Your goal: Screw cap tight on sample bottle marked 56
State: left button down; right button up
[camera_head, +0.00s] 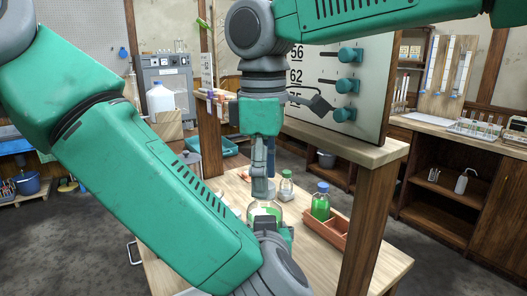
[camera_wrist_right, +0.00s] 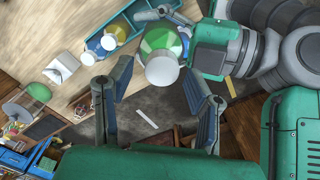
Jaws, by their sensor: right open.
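A sample bottle with green contents (camera_head: 262,211) stands at the wooden table, partly hidden by my arms. In the right wrist view the green bottle (camera_wrist_right: 160,38) shows with a white cap (camera_wrist_right: 162,70) at its mouth. How tight the cap is cannot be seen, and no number is readable on the bottle. My left gripper (camera_head: 270,228) is at the bottle's side and appears closed around its body. My right gripper (camera_head: 265,180) points down just above the bottle. Its two fingers are spread and empty in the wrist view (camera_wrist_right: 155,110), with the cap beyond them.
A board with 56 and 62 (camera_head: 340,80) stands behind, beside a wooden post (camera_head: 365,215). A blue-capped green bottle (camera_head: 320,202) stands in a brown tray (camera_head: 335,232).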

jog(key=shift+f, duration=0.8)
grip_shut()
jog(key=shift+o, duration=0.8)
grip_release()
notch_tip(320, 180, up, 12)
jog(key=shift+w, duration=0.15)
